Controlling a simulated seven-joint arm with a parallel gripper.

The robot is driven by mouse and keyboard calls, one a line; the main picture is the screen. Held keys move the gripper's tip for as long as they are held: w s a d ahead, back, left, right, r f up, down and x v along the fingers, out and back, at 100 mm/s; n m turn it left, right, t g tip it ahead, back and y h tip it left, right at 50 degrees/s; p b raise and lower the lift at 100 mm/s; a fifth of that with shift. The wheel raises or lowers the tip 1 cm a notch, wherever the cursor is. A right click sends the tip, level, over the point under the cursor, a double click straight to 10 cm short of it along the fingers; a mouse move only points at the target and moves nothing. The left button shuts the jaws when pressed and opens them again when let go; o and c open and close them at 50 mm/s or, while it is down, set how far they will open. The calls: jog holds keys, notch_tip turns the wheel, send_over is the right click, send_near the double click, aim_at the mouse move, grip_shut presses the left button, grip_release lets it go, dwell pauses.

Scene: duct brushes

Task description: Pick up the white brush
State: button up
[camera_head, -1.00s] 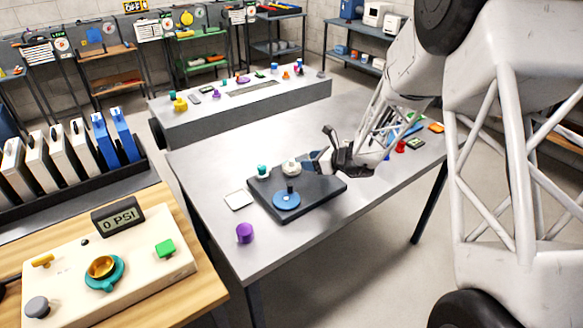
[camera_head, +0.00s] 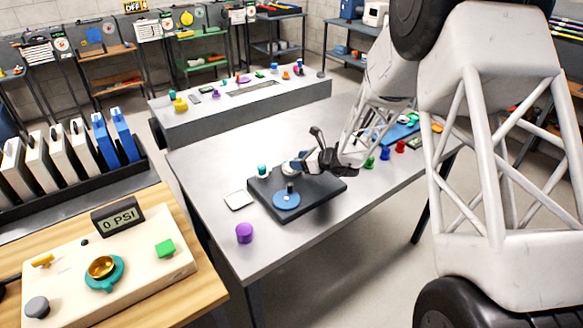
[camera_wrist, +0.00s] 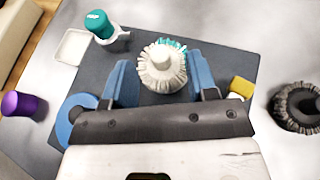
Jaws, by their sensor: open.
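The white brush (camera_wrist: 163,66) is a round brush with a pale knob and a bristle fringe, standing on the dark mat (camera_wrist: 90,73) in the wrist view. My gripper (camera_wrist: 160,75) is open, with one blue finger on each side of the white brush. Whether the fingers touch it cannot be told. In the head view my gripper (camera_head: 297,165) is over the far side of the dark mat (camera_head: 318,190) and hides most of the white brush. A teal-topped item (camera_wrist: 100,22) stands on the mat to the left, and teal bristles show just behind the white brush.
A blue disc (camera_head: 286,200) with a dark knob lies on the mat. A purple cylinder (camera_head: 244,233) and a white square dish (camera_head: 238,200) are to the left. A dark brush (camera_wrist: 298,106) and a yellow block (camera_wrist: 241,87) are on the right.

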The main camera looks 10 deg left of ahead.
jog(key=shift+x, duration=1.4)
jog(key=shift+c, duration=0.5)
grip_shut()
